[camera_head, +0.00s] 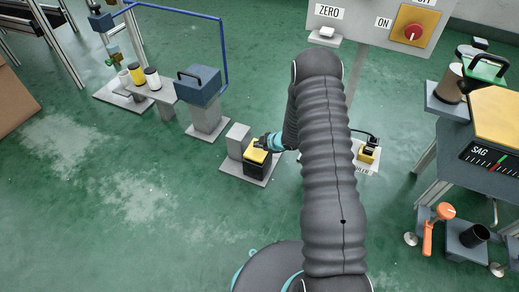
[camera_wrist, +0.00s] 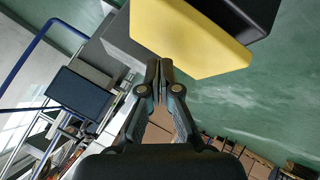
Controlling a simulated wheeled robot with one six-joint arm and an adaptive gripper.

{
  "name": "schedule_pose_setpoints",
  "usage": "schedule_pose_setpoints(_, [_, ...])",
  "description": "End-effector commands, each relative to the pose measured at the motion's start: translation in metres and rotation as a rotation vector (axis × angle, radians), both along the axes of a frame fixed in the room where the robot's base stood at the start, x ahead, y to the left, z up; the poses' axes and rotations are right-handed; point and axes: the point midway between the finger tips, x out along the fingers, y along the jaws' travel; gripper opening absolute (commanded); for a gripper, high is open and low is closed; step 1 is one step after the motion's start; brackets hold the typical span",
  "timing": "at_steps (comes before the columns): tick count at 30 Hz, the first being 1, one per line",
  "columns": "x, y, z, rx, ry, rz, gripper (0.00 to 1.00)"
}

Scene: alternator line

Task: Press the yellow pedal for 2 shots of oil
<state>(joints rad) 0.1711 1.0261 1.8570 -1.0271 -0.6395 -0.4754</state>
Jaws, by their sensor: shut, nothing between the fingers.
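The yellow pedal (camera_head: 256,154) sits on a black base on a grey floor plate, just left of my arm in the head view. It fills the upper middle of the wrist view (camera_wrist: 185,38) as a yellow slab with a black body behind it. My gripper (camera_head: 268,142) is at the pedal's upper right edge in the head view. In the wrist view the fingers (camera_wrist: 160,68) are shut, empty, and point at the pedal's near edge. I cannot tell whether the fingertips touch it.
A grey-blue box (camera_head: 199,85) with a handle stands on a pedestal behind the pedal, with a blue pipe over it. Several small cans (camera_head: 138,77) stand at left. A panel with a red knob (camera_head: 411,32) is behind, a gauge bench (camera_head: 495,150) at right. The left floor is clear.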

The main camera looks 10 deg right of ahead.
Motion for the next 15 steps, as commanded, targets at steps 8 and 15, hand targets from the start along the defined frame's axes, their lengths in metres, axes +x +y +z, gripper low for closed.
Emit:
schedule_pose_setpoints(8, [0.0, 0.0, 0.012, 0.0, -0.001, -0.001, 0.0])
schedule_pose_setpoints(15, [0.0, 0.0, 0.033, 0.0, 0.0, 0.0, 0.0])
